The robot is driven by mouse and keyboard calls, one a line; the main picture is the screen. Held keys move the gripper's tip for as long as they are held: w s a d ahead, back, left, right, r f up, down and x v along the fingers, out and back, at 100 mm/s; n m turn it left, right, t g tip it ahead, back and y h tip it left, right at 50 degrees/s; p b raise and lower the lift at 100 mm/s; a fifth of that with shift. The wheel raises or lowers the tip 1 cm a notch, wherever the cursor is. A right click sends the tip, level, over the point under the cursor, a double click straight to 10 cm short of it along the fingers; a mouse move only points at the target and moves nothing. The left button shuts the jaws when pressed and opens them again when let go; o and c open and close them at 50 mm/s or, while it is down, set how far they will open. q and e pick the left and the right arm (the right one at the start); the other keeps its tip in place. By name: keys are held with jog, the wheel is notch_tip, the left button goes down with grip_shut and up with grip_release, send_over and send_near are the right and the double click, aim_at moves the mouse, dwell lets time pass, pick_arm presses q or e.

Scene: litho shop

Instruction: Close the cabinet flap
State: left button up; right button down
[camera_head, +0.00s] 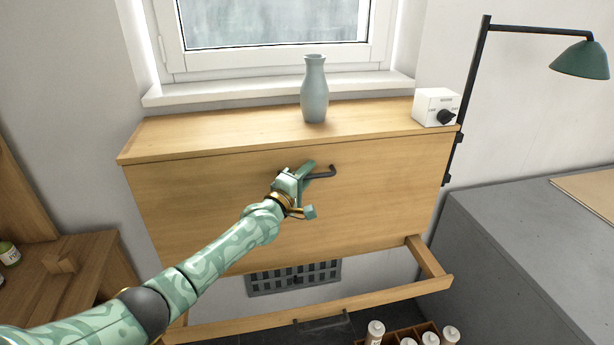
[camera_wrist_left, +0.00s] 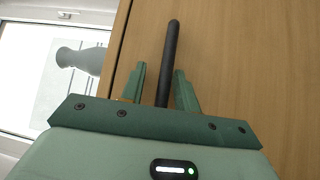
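The cabinet flap (camera_head: 380,175) is the wide light-wood front panel below the cabinet top. It stands upright, and its upper edge looks about level with the top board. A dark bar handle (camera_head: 322,174) sits on its upper middle. My left gripper (camera_head: 310,189) is at the handle, with its fingers spread. In the left wrist view, the handle bar (camera_wrist_left: 170,45) runs between the two green fingers (camera_wrist_left: 160,68), with a visible gap on the left side. The flap's wood (camera_wrist_left: 245,60) fills the right of that view. My right gripper is not in view.
A grey-blue vase (camera_head: 314,92) and a white box with a black knob (camera_head: 436,107) stand on the cabinet top. Below the flap, a drawer-like wooden frame (camera_head: 385,296) juts out. Bottles (camera_head: 375,331) stand in a crate below. A grey counter (camera_head: 530,270) is at right.

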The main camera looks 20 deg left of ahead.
pick_arm(q)
jog(key=shift+a+f, duration=0.1)
jog(key=shift+f, duration=0.1)
jog(key=shift+s, duration=0.1)
jog(key=shift+s, duration=0.2)
jog(key=p+v, duration=0.3)
jog(key=v, duration=1.3)
jog(key=shift+w+f, duration=0.1)
jog(key=shift+f, duration=0.05)
